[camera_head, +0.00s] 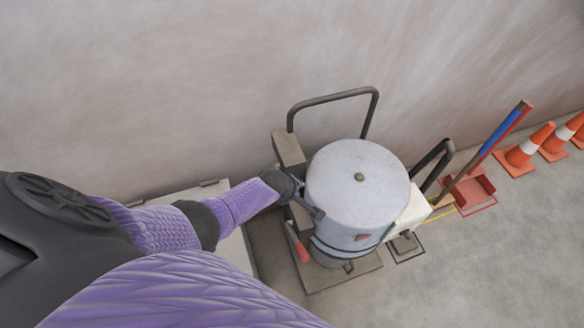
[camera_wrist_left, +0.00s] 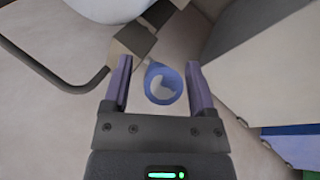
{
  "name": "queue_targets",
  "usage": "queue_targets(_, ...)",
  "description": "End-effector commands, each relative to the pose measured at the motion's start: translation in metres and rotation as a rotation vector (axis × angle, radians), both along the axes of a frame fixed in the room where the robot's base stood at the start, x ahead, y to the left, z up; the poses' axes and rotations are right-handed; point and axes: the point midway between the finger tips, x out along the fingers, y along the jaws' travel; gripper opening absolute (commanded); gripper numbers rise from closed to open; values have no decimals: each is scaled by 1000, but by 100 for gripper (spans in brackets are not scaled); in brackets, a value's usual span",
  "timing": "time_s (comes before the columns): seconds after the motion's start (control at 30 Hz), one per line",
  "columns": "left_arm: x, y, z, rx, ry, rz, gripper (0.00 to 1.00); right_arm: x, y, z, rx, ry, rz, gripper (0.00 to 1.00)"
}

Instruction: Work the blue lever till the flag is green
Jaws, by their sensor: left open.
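In the left wrist view, the blue lever's round end (camera_wrist_left: 162,68) shows as a blue ring with a pale centre. It sits between the two fingers of my left gripper (camera_wrist_left: 158,74), with a gap to each finger. The gripper is open. In the head view my left gripper (camera_head: 306,205) is at the left side of the grey drum-shaped machine (camera_head: 340,180), and the blue lever is hidden there. A small reddish mark (camera_head: 363,237) is on the drum's front; I cannot tell whether it is the flag. No green flag shows. My right gripper is out of view.
A red-handled lever (camera_head: 298,246) stands just below my left gripper. A dark tube frame (camera_head: 332,98) rises behind the drum. A white box (camera_head: 415,208) sits at its right. A broom, red dustpan (camera_head: 474,190) and orange cones (camera_head: 523,149) stand along the wall. Floor at lower right is clear.

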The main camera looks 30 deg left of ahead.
Motion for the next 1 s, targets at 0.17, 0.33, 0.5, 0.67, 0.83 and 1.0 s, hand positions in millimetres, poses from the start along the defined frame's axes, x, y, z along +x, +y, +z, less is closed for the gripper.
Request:
queue_targets(0.17,-3,0,8,-1,0,0,73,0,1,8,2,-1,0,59)
queue_targets(0.33,-19,0,44,-1,0,0,73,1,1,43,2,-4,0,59)
queue_targets(0.5,-35,0,76,0,-1,-1,73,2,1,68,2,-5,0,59)
queue_targets(0.67,-44,0,89,0,0,0,73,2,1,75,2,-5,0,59)
queue_targets(0.83,-45,0,88,0,0,0,73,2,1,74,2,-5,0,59)
queue_targets(1.0,-37,2,89,17,-31,-13,73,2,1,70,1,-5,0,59)
